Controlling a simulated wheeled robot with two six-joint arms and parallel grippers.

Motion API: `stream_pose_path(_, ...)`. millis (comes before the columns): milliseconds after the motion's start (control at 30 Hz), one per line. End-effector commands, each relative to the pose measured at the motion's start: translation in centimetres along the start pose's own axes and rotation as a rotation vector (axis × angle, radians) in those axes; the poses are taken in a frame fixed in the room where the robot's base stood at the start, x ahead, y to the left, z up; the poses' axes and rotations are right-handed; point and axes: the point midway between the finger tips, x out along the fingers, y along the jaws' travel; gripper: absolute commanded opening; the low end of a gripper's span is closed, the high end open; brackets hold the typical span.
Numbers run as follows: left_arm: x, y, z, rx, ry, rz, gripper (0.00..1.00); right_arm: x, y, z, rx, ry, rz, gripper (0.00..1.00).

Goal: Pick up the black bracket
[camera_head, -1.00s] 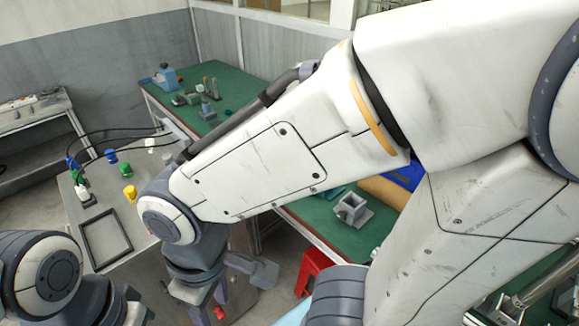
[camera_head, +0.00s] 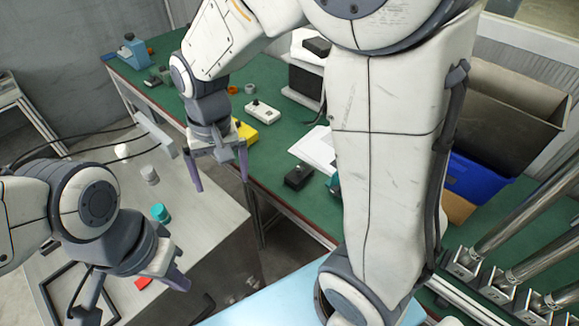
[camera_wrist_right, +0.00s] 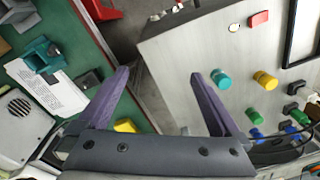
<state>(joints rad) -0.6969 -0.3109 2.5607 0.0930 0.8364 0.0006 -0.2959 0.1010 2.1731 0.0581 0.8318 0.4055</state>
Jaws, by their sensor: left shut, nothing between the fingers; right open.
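I cannot tell for certain which piece is the black bracket. A small black block (camera_head: 298,177) lies on the green table near its front edge; a dark piece also shows there in the right wrist view (camera_wrist_right: 92,79). Another flat black piece (camera_head: 317,45) lies further back on the green table's equipment. A black rectangular frame (camera_head: 50,285) lies on the grey table. My right gripper (camera_head: 221,178) is open and empty, pointing down near the gap between the tables; its fingers show in the right wrist view (camera_wrist_right: 160,75). My left gripper (camera_head: 180,282) is shut and empty, low over the grey table.
The grey table (camera_head: 215,225) carries a teal knob (camera_head: 160,212), a grey one (camera_head: 149,175), a red piece (camera_head: 142,283) and cables. The green table (camera_head: 265,175) holds a yellow piece (camera_head: 245,131), a white box (camera_head: 263,112), and white paper. A blue bin (camera_head: 480,185) stands at right.

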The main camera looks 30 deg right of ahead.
Motion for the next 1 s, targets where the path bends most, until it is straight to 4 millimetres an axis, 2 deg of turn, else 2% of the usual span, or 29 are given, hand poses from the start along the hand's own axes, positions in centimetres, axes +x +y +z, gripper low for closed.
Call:
stream_pose_path(33,2.1,-0.1,0.1,0.0,0.0,0.0,0.0,3.3,2.4,-4.0,0.182,-0.005,0.012,1.0)
stream_pose_path(100,3.3,-0.2,0.2,0.0,0.0,0.0,0.0,6.0,5.9,-8.6,0.414,-0.001,0.023,1.0)
stream_pose_path(167,4.2,-0.3,0.2,0.001,0.0,0.0,0.0,8.5,9.4,-12.0,0.6,0.003,0.031,1.0)
stream_pose_path(200,4.8,-0.3,0.2,0.001,0.0,0.0,0.0,10.1,11.9,-13.8,0.715,0.006,0.036,1.0)
stream_pose_path(300,5.9,-0.4,0.3,0.001,0.0,0.0,0.0,13.7,17.6,-17.0,0.963,0.012,0.045,1.0)
stream_pose_path(433,6.8,-0.5,0.3,0.001,0.0,0.0,0.0,17.0,23.2,-18.9,1.18,0.019,0.053,1.0)
stream_pose_path(500,6.9,-0.5,0.3,0.001,0.0,0.0,0.0,18.0,24.9,-19.3,1.246,0.02,0.055,1.0)
stream_pose_path(600,6.9,-0.5,0.3,0.001,0.0,0.0,0.0,19.2,26.1,-19.5,1.291,0.021,0.057,1.0)
stream_pose_path(800,6.4,-0.5,0.3,0.001,0.0,0.0,0.0,22.2,26.2,-19.5,1.295,0.02,0.058,1.0)
stream_pose_path(1000,6.2,-0.5,0.3,0.001,0.0,0.0,0.0,23.9,26.2,-19.5,1.293,0.022,0.057,1.0)
